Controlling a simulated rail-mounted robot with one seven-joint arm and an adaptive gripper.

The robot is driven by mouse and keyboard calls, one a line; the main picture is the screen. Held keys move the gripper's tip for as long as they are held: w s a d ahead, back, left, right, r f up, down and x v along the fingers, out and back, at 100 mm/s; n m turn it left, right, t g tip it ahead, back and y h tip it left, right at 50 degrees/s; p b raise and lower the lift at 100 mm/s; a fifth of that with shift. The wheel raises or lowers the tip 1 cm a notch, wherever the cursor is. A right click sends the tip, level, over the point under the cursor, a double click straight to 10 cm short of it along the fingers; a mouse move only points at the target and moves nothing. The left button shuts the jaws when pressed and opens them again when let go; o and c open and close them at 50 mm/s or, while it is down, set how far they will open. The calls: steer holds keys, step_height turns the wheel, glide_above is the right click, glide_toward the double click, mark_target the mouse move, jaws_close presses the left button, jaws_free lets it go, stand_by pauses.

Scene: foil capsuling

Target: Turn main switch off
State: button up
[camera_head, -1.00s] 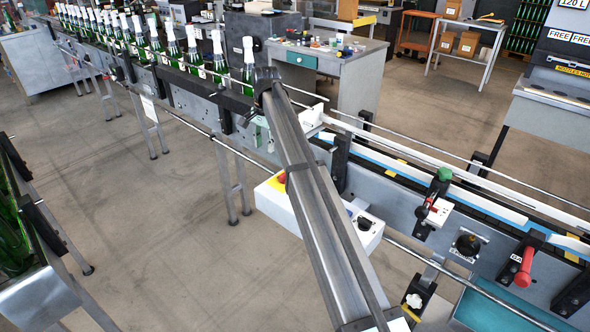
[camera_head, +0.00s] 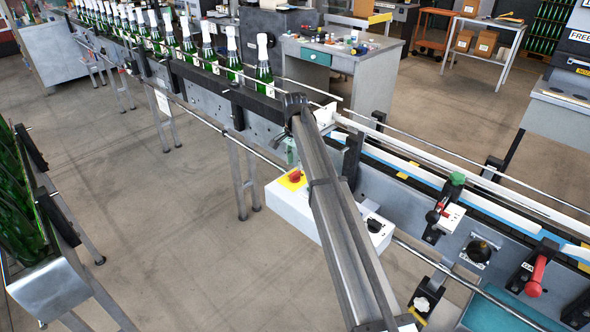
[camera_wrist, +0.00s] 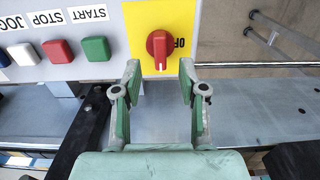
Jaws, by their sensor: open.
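The main switch is a red rotary knob (camera_wrist: 160,46) on a yellow plate (camera_wrist: 137,22) in the wrist view. Its handle stands vertical in the picture, with a white mark at its lower end. The word OFF is printed to its right. My gripper (camera_wrist: 159,82) has green fingers, open and empty, just below the knob, one to each side; no contact shows. In the head view the red knob (camera_head: 295,176) sits on top of a white control box (camera_head: 290,208), and my arm hides part of the box.
The conveyor (camera_head: 400,200) with rails runs behind the box, carrying green bottles (camera_head: 233,60). Floor in front is clear.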

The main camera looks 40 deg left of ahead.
mark_target(295, 172)
steer(key=shift+f+p, duration=0.35)
steer(key=shift+f, duration=2.1)
jaws_close()
